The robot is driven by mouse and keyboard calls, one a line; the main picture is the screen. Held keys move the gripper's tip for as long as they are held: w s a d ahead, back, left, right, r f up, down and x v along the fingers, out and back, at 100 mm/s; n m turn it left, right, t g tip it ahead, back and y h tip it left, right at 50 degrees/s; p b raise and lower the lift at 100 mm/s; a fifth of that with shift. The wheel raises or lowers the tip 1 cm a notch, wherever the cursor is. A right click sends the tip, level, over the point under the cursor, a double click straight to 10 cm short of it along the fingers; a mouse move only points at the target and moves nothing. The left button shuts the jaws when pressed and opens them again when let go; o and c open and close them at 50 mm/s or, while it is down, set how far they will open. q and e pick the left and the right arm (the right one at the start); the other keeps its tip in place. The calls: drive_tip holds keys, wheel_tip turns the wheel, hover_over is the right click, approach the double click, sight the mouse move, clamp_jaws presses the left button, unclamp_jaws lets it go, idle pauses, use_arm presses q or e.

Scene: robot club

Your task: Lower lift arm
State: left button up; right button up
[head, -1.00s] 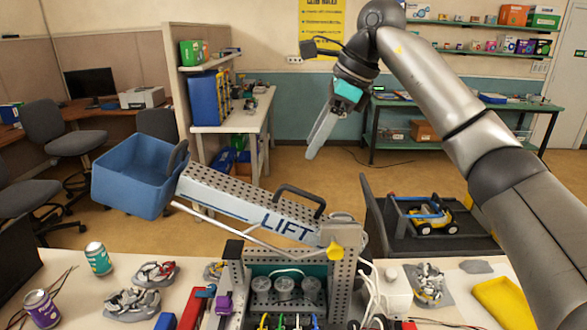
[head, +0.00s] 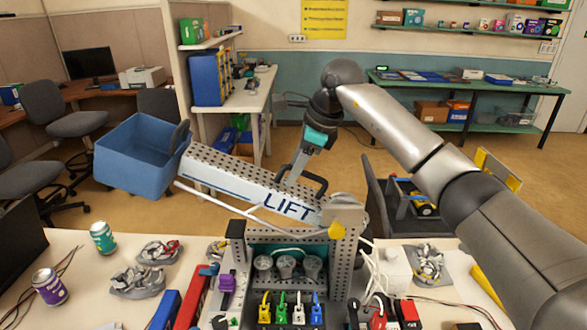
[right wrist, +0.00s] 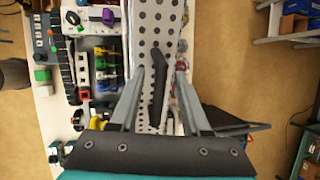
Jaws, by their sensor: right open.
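The lift arm (head: 235,180) is a grey perforated beam marked LIFT. It slopes up to the left from its post (head: 341,250), with a blue bin (head: 140,160) at its raised far end. A black handle (head: 318,186) stands on the beam near the post; in the right wrist view the handle (right wrist: 158,88) lies between the fingers. My right gripper (head: 293,182) points down at the handle, close above the beam. In the right wrist view my right gripper (right wrist: 160,75) is open with fingers on both sides of the handle; contact is not clear. My left gripper is not in view.
Under the beam is a panel with coloured switches (head: 290,310). A chair (head: 380,200) stands behind the table at right.

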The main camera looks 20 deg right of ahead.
drive_tip(key=shift+w+a+f, duration=0.1)
drive_tip(key=shift+f, duration=0.2)
drive_tip(key=shift+c, duration=0.4)
clamp_jaws()
idle(0.9)
